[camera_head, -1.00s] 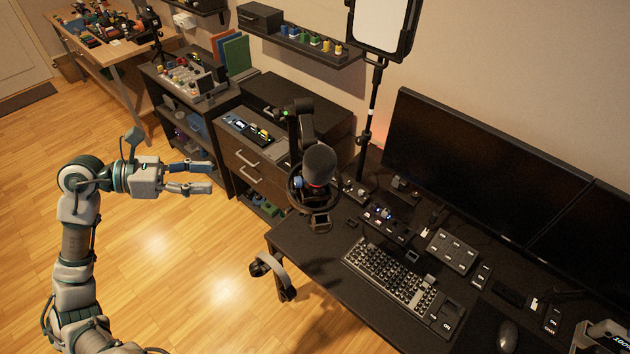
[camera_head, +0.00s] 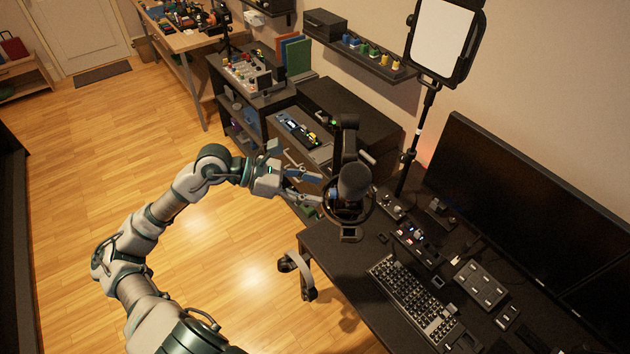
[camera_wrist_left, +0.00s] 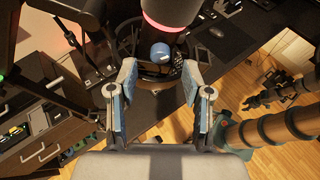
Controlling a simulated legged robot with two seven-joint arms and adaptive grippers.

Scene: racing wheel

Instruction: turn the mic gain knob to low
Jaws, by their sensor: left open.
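My left gripper (camera_head: 318,188) is open and points at the knob from the left. In the left wrist view the knob lies ahead of the open fingertips (camera_wrist_left: 161,76), with nothing between the fingers. My right gripper is not in view.
The black desk (camera_head: 345,265) carries a keyboard (camera_head: 412,302), small control boxes and monitors (camera_head: 530,190). A drawer cabinet (camera_head: 320,130) stands behind my left gripper. A lit panel on a stand (camera_head: 443,40) rises behind the microphone.

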